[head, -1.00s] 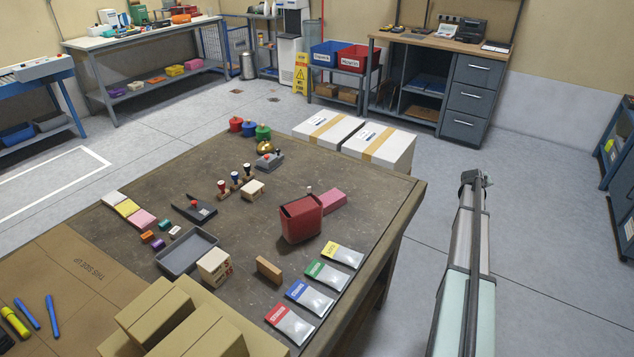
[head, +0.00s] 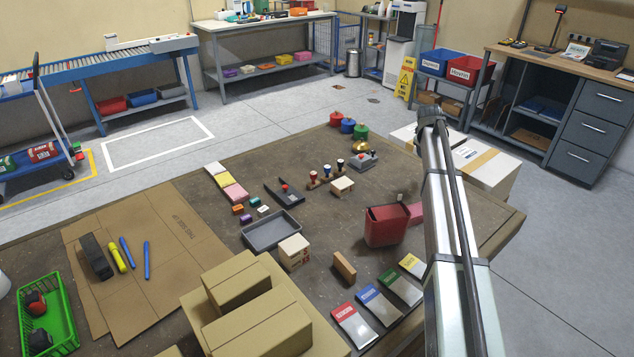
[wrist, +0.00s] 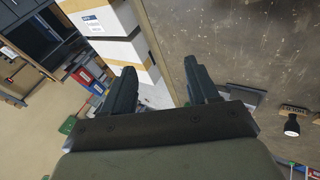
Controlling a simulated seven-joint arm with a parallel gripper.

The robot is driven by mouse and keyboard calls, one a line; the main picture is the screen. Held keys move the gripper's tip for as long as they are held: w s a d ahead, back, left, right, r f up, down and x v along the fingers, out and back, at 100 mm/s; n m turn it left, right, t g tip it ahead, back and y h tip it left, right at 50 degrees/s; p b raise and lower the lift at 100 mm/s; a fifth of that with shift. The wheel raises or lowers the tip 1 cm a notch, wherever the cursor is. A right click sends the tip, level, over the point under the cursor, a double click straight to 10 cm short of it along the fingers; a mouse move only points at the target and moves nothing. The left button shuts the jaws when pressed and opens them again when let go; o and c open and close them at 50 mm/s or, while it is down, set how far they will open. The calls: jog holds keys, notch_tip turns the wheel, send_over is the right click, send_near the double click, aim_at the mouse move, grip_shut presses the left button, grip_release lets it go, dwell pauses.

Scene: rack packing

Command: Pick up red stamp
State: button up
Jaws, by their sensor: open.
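Several small stamps stand in a row in the middle of the brown table in the head view. The red stamp (head: 313,177) looks to be the nearest one, with a reddish handle; it is small and its details are hard to make out. My gripper (wrist: 162,78) is open and empty in the wrist view, its two dark fingers apart. It hangs near the table's edge by the white boxes, away from the stamps. In the wrist view a dark-handled item marked HOLD (wrist: 291,126) stands on the table at the right. I cannot make out the red stamp there.
A grey tray (head: 272,231) and cardboard boxes (head: 235,281) lie nearer. White taped boxes (head: 486,165) stand beyond the table's right edge.

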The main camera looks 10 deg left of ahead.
jog(key=s+a+r+n+g+y, duration=0.1)
jog(key=a+r+n, duration=0.1)
jog(key=a, duration=0.7)
jog(key=s+a+r+n+y, duration=0.1)
jog(key=s+a+r+n, duration=0.15)
jog(key=a, duration=0.65)
jog(key=s+a+r+n+g+y, duration=0.1)
jog(key=a+r, duration=0.1)
jog(key=a, duration=0.7)
jog(key=n+g, duration=0.4)
send_over(314, 173)
jog(key=w, duration=0.1)
notch_tip(314, 173, down, 5)
jog(key=f, duration=0.8)
jog(key=shift+a+f, duration=0.1)
jog(key=shift+a, duration=0.1)
jog(key=f, duration=0.2)
jog(key=s+f, duration=0.1)
jog(key=f, duration=0.1)
jog(key=shift+d, duration=0.1)
jog(key=shift+w+f, duration=0.1)
jog(key=shift+f, duration=0.45)
grip_shut()
jog(key=shift+r, duration=0.1)
